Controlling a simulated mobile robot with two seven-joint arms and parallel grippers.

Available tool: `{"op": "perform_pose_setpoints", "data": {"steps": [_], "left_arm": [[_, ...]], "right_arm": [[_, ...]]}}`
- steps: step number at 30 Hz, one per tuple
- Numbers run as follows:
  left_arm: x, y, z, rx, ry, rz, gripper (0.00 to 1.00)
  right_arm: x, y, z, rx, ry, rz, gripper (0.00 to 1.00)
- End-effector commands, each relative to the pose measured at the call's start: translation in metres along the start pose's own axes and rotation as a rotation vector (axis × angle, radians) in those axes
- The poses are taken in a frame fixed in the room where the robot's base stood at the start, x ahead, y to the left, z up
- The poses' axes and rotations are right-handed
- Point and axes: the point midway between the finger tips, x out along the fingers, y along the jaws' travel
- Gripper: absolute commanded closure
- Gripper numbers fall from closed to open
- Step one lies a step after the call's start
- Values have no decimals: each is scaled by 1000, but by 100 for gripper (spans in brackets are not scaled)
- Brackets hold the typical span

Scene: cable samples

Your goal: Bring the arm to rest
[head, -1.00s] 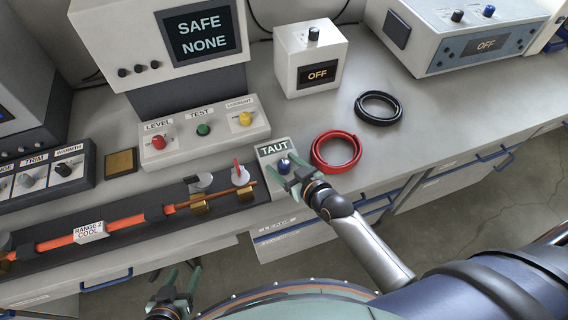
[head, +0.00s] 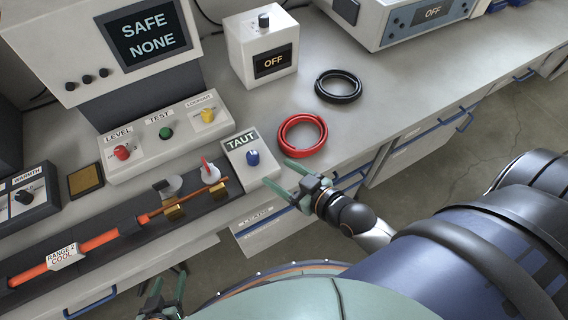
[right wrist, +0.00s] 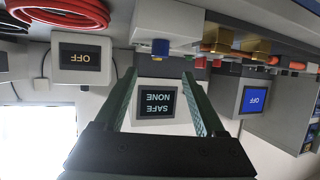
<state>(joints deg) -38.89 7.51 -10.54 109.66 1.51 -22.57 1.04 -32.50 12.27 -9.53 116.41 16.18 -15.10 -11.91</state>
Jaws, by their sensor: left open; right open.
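My right gripper (head: 281,178) is open and empty in the head view, in front of the TAUT box (head: 241,143) and just past the bench's front edge. The blue knob (head: 253,158) on that box is clear of the fingers. In the right wrist view, which looks upside down, the gripper's two green fingers (right wrist: 165,105) stand apart with nothing between them. My left gripper (head: 162,298) is low in the head view, below the bench front, open and partly hidden at the picture's bottom edge.
A red cable coil (head: 302,152) and a black coil (head: 338,101) lie on the bench. An orange cable (head: 98,241) is clamped along a dark rail. A monitor (head: 147,34) reads SAFE NONE; a white box (head: 264,66) reads OFF. Open floor (head: 500,135) shows at right.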

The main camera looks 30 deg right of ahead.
Motion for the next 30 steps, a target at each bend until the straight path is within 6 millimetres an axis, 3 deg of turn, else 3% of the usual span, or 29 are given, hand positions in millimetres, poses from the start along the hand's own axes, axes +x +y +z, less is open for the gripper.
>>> {"op": "perform_pose_setpoints", "data": {"steps": [14,21,24,30], "left_arm": [[0,0,0,0,0,0,43],[0,0,0,0,0,0,43],[0,0,0,0,0,0,43],[0,0,0,0,0,0,43]], "right_arm": [[-6,-1,6,5,-16,1,28],[-23,-19,96,75,-258,33,28],[-31,-24,120,93,-327,46,28],[-33,-25,128,96,-347,52,28]]}}
